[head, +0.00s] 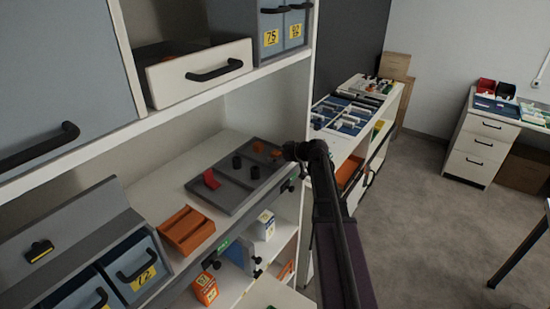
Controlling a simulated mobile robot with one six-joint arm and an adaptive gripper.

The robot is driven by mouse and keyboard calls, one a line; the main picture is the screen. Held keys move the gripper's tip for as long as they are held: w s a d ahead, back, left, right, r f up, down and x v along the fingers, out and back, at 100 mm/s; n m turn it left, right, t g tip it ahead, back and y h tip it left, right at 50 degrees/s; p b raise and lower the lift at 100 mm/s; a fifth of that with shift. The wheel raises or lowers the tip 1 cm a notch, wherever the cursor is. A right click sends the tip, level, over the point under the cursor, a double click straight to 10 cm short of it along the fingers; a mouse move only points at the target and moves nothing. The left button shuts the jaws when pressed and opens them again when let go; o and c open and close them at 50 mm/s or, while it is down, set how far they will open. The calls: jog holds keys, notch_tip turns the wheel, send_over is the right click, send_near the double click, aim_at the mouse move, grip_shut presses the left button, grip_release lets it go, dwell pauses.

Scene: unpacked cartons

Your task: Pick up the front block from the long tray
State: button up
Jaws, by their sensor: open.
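A grey compartment tray (224,192) lies on the white shelf in the head view. It holds a red block (211,179) at its left, two black cylinders (254,172) near the middle, and small orange pieces (258,147) at the far end. I cannot tell for sure which piece is the front block. My arm comes up from the bottom right, and my gripper (290,151) is at its dark end, just beyond the tray's right far corner. It is open and apart from the red block. Its fingers are small and hard to make out.
An orange grooved holder (187,230) lies on the shelf nearer me. A drawer (199,74) and upper shelf overhang the tray. Grey bins (133,266) stand at the lower left, with small boxes (206,289) below the shelf. Open floor (430,200) lies to the right.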

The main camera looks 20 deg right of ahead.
aim_at(276, 152)
jog(key=c, duration=1.1)
jog(key=shift+o, duration=0.2)
notch_tip(276, 152, up, 3)
jog(key=p, duration=0.3)
jog(key=shift+r, duration=0.15)
jog(key=s+a+p, duration=0.1)
jog(key=s+a, duration=0.2)
jog(key=s, duration=0.4)
jog(key=s+a+r+p, duration=0.1)
jog(key=s+a, duration=0.2)
jog(key=s, duration=0.4)
jog(key=shift+s+a+r, duration=0.2)
jog(key=shift+s+r, duration=0.1)
